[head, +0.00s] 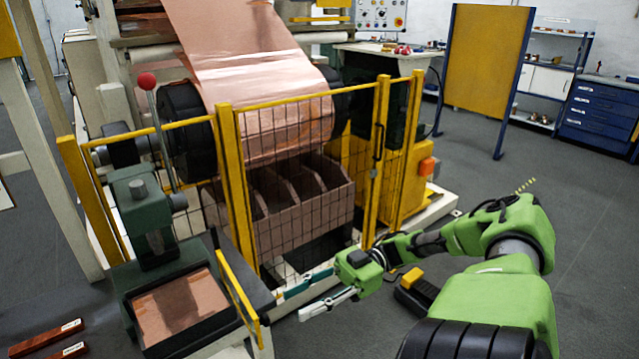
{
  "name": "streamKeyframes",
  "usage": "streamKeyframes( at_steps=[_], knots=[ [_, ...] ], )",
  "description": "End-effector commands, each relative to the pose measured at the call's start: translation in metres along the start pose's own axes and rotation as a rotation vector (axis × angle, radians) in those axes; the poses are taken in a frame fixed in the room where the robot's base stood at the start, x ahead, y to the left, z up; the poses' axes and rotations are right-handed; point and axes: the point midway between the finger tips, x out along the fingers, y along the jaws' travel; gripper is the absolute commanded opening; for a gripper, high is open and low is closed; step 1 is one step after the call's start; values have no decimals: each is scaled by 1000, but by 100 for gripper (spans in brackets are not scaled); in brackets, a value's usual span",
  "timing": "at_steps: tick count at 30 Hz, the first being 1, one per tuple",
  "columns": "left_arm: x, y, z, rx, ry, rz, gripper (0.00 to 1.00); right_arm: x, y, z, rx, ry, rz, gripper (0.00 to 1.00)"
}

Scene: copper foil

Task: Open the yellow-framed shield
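The yellow-framed shield (305,98), filled with dark wire mesh, stands upright across the front of the copper foil machine. It looks closed: its right upright meets the fixed yellow post (409,150) with only a narrow gap. A dark handle (378,141) is on its right upright. My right gripper (290,306) is low in front of the shield, near its bottom edge and well below the handle. Its two fingers are spread, point left and hold nothing. Whether a finger touches the machine base is unclear. My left gripper is out of view.
Behind the mesh is a copper-coloured divided bin (300,215) under the hanging copper sheet (230,45). A green press with a copper-filled tray (180,308) stands left of my gripper. A black-and-yellow pedal (414,288) lies near my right forearm. Floor at right is clear.

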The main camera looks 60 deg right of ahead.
Motion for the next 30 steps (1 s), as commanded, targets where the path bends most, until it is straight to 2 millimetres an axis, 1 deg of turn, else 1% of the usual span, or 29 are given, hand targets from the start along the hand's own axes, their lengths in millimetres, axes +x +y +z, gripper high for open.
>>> streamKeyframes(
  at_steps=[1,3,6,9,14,30],
  knots=[
    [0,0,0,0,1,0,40,-11,1,1,0,-3,3,34],
    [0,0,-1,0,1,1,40,-24,1,1,-1,-3,4,34],
    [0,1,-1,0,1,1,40,-37,1,0,-1,-1,2,34],
    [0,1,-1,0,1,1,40,-45,0,0,0,0,1,34],
    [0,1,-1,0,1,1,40,-49,0,0,1,0,0,34],
    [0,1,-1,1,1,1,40,-49,0,1,1,0,1,34]
  ],
)
